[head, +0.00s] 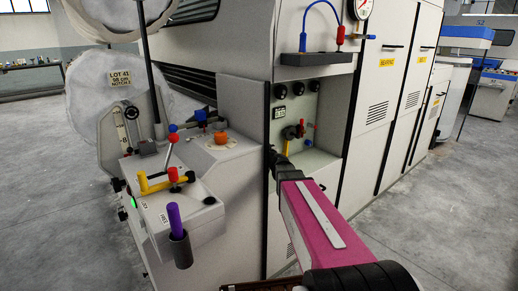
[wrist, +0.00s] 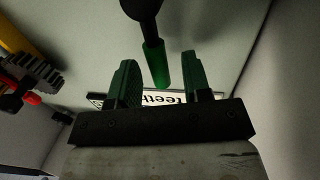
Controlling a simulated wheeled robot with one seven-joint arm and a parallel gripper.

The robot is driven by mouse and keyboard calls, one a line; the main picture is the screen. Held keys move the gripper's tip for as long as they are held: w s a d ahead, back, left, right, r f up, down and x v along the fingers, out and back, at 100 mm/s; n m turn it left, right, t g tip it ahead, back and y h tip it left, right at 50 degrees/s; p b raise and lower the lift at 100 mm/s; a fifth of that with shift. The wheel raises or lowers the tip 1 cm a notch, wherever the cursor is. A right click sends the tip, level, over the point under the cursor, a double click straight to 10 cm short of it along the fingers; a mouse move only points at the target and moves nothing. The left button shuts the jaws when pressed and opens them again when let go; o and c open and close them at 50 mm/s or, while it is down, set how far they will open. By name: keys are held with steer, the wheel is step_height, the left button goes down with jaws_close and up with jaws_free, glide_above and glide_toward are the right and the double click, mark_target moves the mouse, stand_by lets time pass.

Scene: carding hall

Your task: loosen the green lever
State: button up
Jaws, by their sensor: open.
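The green lever (wrist: 155,62) shows in the wrist view as a short green handle hanging from a dark rounded end at the top. My gripper (wrist: 158,58) is open, with one green-padded finger on each side of the handle in the picture. Gaps show between the handle and both fingers, and the gripper is not shut on it. How deep the handle sits between the fingers is hard to tell. In the head view my arm reaches into the machine's recess (head: 318,157), and I cannot make out the green lever there.
A white label reading "teeth" (wrist: 170,98) lies behind the fingers. A dark gear (wrist: 35,75) and a yellow and red part (wrist: 12,42) stand close on the left. Pale recess walls flank the gripper. A console (head: 190,200) with other levers stands left of my arm.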

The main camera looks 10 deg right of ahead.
steer(key=v, duration=0.9)
steer(key=shift+s, duration=0.2)
